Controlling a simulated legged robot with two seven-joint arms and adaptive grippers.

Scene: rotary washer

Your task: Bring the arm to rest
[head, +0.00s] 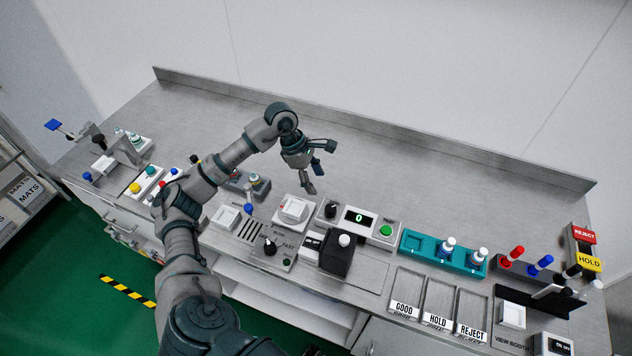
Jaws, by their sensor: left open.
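My left arm rises from the bottom left and bends over the grey metal bench (400,165). Its gripper (321,168) is open with its fingers spread and nothing between them. It hangs above the middle of the bench, above and behind a white square device (292,210). I cannot tell its exact height over the surface. My right gripper is not in view.
A panel with a green zero display (359,219), a dial plate (268,247) and a black box (338,252) stand near the gripper. A teal rack (420,243) with vials and the GOOD, HOLD and REJECT trays (437,298) are at right. The back of the bench is clear.

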